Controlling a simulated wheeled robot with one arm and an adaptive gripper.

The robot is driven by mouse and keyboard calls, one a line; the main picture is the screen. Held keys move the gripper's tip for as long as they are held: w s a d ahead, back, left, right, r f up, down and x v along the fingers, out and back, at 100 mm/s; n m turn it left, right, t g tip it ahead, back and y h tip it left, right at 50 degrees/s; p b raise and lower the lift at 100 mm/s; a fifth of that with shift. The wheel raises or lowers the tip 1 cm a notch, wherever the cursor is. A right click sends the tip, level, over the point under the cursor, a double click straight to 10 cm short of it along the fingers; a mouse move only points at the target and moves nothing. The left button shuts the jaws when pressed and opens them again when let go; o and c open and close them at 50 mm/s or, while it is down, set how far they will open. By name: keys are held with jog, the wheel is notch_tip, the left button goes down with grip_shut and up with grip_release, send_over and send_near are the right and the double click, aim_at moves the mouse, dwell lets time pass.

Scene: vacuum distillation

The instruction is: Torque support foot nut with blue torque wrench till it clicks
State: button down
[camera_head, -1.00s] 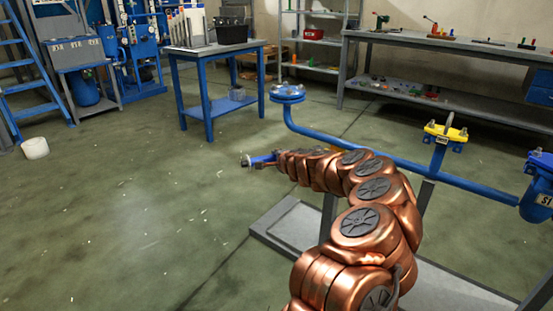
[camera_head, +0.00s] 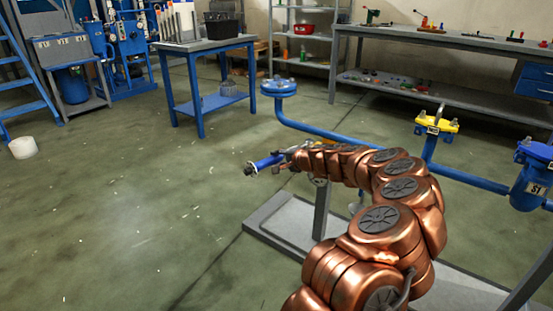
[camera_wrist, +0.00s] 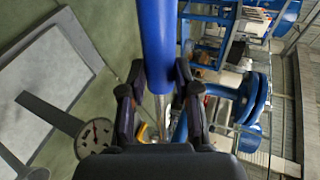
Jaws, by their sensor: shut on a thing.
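The blue torque wrench (camera_head: 265,162) sticks out to the left from the end of my copper arm in the head view. In the wrist view its blue handle (camera_wrist: 158,45) runs down from the top edge between the two dark fingers of my gripper (camera_wrist: 158,95). My gripper is shut on the handle, and the wrench is held in the air above the floor. The wrench's working end is hidden or too small to make out. I cannot pick out the support foot nut in either view.
A blue pipe (camera_head: 330,137) with a round flange (camera_head: 278,88) runs behind my arm, with a yellow clamp (camera_head: 437,125) and a blue vessel (camera_head: 531,180). A grey frame base (camera_head: 275,222) lies below.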

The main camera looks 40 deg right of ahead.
jog(key=shift+s+d+n+y, duration=0.25)
jog(key=shift+s+n+y, duration=0.05)
jog(key=shift+s, duration=0.15)
jog(key=shift+s+d+n+y+b, duration=0.25)
jog(key=shift+s+n+y+b, duration=0.4)
jog(key=shift+s+n+y, duration=0.35)
jog(key=shift+s+d+r+n+g+y+b, duration=0.15)
jog(key=shift+s+d+n+y+b, duration=0.15)
jog(key=shift+s, duration=0.2)
jog(key=shift+s+d+f+n+g+y+b, duration=0.15)
jog(key=shift+s+n+g+y+b, duration=0.15)
jog(key=shift+s, duration=0.2)
jog(key=shift+s+d+r+n+g+y+b, duration=0.1)
jog(key=shift+s+d+n+y+b, duration=0.15)
jog(key=shift+s+y, duration=0.2)
jog(key=s+d+n+y, duration=0.1)
jog(key=s+d+n+g+y+b, duration=0.1)
jog(key=shift+s, duration=0.3)
jog(key=shift+s+d+n+g+y+p, duration=0.25)
jog(key=shift+s+d+n+y+p, duration=0.2)
jog(key=shift+s+d+p, duration=0.15)
